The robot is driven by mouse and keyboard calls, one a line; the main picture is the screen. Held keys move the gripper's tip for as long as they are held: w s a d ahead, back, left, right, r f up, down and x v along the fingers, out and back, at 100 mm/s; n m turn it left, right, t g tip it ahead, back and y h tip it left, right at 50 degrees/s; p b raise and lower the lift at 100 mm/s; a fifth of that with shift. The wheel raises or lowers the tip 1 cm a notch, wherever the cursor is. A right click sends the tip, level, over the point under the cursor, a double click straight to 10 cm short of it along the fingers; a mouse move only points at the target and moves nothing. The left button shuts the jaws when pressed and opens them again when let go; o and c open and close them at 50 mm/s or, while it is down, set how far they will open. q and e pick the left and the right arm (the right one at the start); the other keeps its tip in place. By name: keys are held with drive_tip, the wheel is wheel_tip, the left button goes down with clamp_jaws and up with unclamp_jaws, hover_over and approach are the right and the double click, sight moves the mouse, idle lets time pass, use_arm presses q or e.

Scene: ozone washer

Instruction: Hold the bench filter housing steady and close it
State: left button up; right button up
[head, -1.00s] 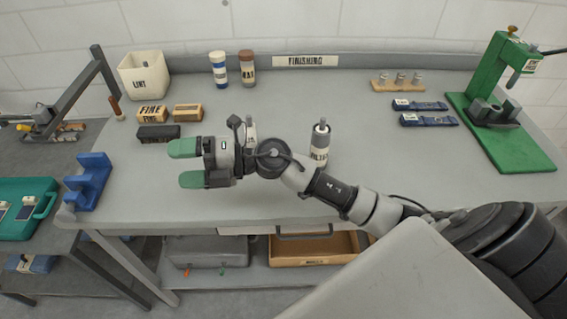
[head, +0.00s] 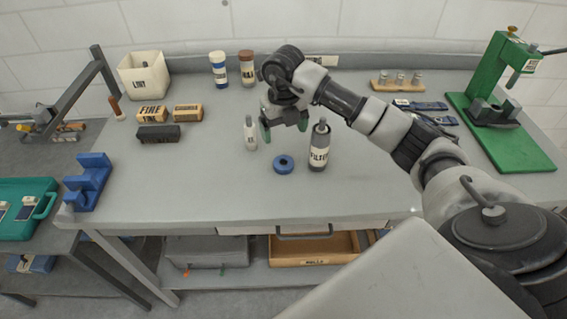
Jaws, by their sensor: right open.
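The filter housing (head: 319,150), a dark grey bottle with a "FILTER" label and a narrow top, stands upright on the bench (head: 215,195). A blue ring-shaped cap (head: 284,164) with a dark centre lies flat on the bench just left of it, apart from it. My right gripper (head: 284,126) points down, open, with green fingertips, above and behind the blue cap. It is between the housing and a small white bottle (head: 250,134). Nothing shows between its fingers. My left gripper is not in view.
Brushes and blocks (head: 158,133), a white "LINT" bin (head: 144,75) and two jars (head: 218,70) stand at the back left. A blue holder (head: 88,182) sits at the left edge. A green press (head: 500,110) stands at the right. The bench front is clear.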

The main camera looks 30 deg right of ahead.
drive_tip(key=p, duration=0.1)
hover_over(284, 158)
drive_tip(key=s, duration=0.1)
drive_tip(key=shift+a+f, duration=0.2)
drive_tip(key=shift+f, duration=1.2)
drive_tip(key=shift+a+f, duration=0.15)
drive_tip(key=shift+f, duration=1.25)
drive_tip(key=shift+f+p, duration=0.2)
drive_tip(key=shift+p, duration=0.1)
drive_tip(key=f, duration=0.1)
drive_tip(key=f+p, duration=0.1)
drive_tip(key=f, duration=0.1)
drive_tip(key=shift+s+a+f+p, duration=0.15)
drive_tip(key=shift+s+f+p, duration=0.15)
drive_tip(key=shift+p, duration=0.05)
drive_tip(key=shift+f, duration=0.65)
drive_tip(key=shift+c, duration=0.3)
